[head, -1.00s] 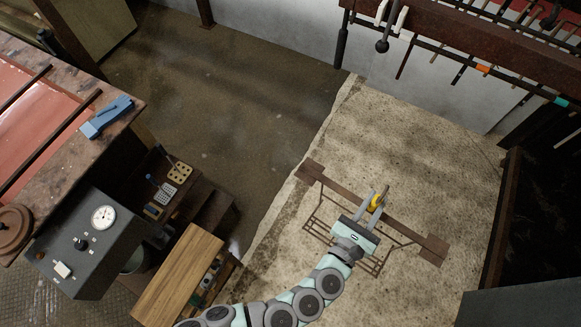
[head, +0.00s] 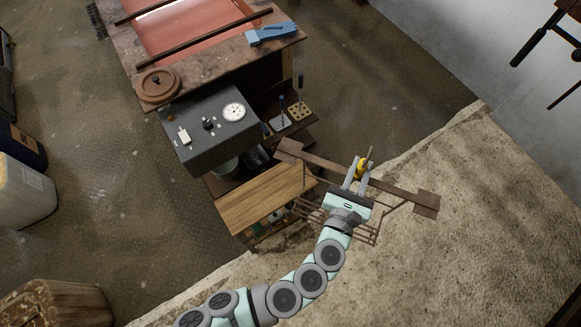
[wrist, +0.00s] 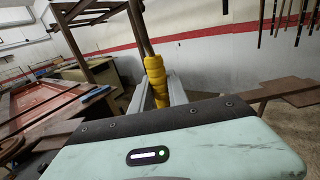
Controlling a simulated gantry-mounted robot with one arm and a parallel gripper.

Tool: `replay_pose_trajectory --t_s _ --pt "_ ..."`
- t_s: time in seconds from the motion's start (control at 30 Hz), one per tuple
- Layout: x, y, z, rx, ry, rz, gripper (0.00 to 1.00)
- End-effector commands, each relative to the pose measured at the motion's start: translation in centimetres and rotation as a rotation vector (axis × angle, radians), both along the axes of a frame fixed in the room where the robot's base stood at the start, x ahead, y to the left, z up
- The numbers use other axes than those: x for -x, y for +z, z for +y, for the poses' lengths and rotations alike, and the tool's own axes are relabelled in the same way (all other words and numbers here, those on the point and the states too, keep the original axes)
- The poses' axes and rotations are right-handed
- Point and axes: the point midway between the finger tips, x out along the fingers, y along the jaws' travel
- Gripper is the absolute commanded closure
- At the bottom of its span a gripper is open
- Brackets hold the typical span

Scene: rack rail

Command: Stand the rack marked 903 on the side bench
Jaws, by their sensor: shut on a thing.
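A dark brown metal rack (head: 426,203) hangs from my gripper (head: 360,172) in the head view. It has a long flat bar with square end plates and a thin wire frame below. My gripper is shut on its yellow-wrapped handle (head: 361,165); the handle also shows between the fingers in the wrist view (wrist: 155,82). I cannot read a 903 mark. A low bench with a pale wooden top (head: 258,197) lies left of my gripper. The rack's left end overlaps it in the picture; I cannot tell the height between them, and no contact is clear.
A dark grey box with a dial (head: 207,124) stands just behind the wooden top. Beyond it is a large table with a red surface (head: 190,25) and a blue tool (head: 272,34). A holed block (head: 299,111) sits nearby. Pale floor (head: 480,240) at right is clear.

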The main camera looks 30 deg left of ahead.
Motion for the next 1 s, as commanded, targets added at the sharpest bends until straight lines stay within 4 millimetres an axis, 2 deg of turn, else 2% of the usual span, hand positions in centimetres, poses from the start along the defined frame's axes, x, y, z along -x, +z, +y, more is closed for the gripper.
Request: replay_pose_trajectory --t_s 0.27,0.47,0.7,0.8,1.0 --pt "-2.5 1.0 7.5 0.003 0.23 -0.007 1.0" --pt "-3.0 1.4 14.7 0.004 0.442 -0.004 1.0" --pt "-1.5 1.1 23.7 0.004 0.708 0.001 1.0" --pt "-0.4 0.9 26.7 0.004 0.8 0.003 1.0" --pt "1.7 0.7 30.8 0.006 0.927 0.005 1.0"
